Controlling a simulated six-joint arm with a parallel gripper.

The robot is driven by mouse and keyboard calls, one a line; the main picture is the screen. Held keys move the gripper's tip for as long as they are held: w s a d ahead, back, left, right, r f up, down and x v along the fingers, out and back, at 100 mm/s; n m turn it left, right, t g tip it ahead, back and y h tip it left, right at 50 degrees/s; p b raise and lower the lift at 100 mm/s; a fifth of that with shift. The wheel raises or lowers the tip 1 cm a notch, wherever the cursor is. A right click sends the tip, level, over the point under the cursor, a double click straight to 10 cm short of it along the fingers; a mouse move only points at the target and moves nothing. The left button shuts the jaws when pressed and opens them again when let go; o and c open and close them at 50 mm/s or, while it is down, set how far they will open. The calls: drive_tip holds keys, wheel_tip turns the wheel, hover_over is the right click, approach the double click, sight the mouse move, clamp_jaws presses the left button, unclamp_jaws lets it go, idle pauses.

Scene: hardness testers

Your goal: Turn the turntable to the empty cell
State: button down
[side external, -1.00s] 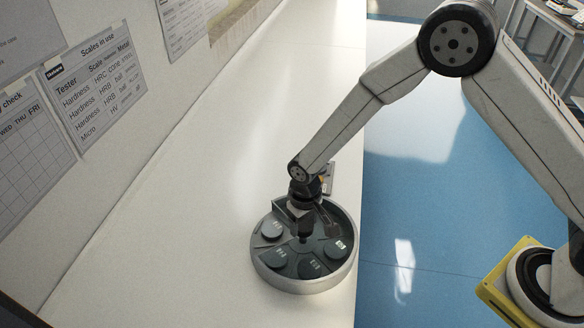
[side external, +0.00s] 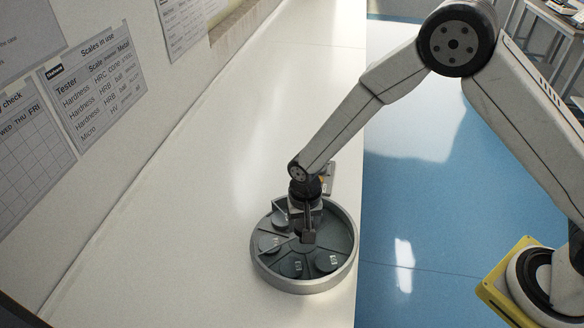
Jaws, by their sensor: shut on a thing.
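The round turntable (side external: 302,287) has a pale grey rim and dark wedge-shaped cells. It lies flat on the white bench. A cell at the right (side external: 339,234) shows no disc. My gripper (side external: 308,237) points down over the middle of the turntable, shut on its central knob. The knob is mostly hidden by the fingers. The back of the turntable is partly hidden behind my wrist.
A wall with paper charts (side external: 95,85) stands at the left.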

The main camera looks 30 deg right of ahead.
sight(304, 225)
drive_tip(key=shift+m, duration=8.1)
unclamp_jaws()
drive_tip(key=shift+r, duration=0.1)
drive_tip(key=shift+r, duration=3.85)
